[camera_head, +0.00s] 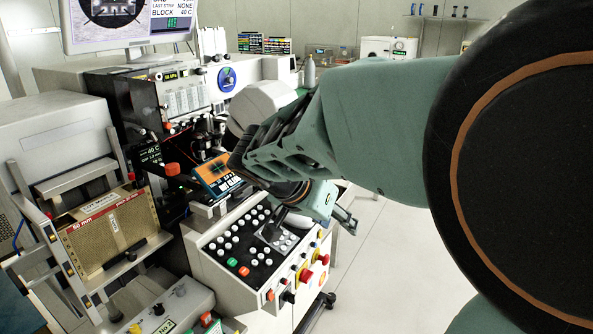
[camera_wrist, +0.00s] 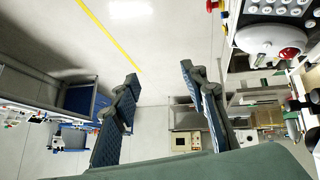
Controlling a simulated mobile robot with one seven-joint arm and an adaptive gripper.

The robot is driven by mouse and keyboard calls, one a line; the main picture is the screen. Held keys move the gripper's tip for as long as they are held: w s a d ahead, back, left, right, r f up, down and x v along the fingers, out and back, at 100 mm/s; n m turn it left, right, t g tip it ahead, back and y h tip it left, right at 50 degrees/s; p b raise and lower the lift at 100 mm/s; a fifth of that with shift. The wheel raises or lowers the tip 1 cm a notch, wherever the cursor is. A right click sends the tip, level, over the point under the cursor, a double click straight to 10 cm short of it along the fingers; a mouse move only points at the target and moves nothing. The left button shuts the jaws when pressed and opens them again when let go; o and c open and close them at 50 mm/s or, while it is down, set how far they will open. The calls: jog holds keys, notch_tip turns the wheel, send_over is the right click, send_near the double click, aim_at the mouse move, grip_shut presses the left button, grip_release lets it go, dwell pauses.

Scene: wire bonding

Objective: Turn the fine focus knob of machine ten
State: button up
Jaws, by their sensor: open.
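The machine (camera_head: 170,95) stands at the left and middle of the head view, with a sloped control panel (camera_head: 215,258) of white, green, red and yellow buttons at its front. I cannot pick out the fine focus knob or read a machine number; my arm covers part of the machine. My gripper (camera_head: 335,208) is over the panel's right side, partly hidden by its own links. In the wrist view my gripper (camera_wrist: 160,82) is open, its two fingers well apart with nothing between them but floor beyond. Part of a button panel (camera_wrist: 280,12) shows to the right of the fingers.
A monitor (camera_head: 128,22) stands above the machine. A brown magazine (camera_head: 112,228) sits in a frame at the left. Red and yellow knobs line the panel's front edge. The floor (camera_head: 395,265) at right is clear.

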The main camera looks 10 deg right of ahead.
jog(key=s+d+r+n+y+p, duration=0.2)
jog(key=s+r+y+p, duration=0.2)
jog(key=s, duration=0.5)
jog(key=shift+d+r+n+g+p, duration=0.3)
jog(key=shift+d+r+n+p, duration=0.15)
jog(key=shift+r, duration=0.15)
jog(key=shift+w, duration=0.1)
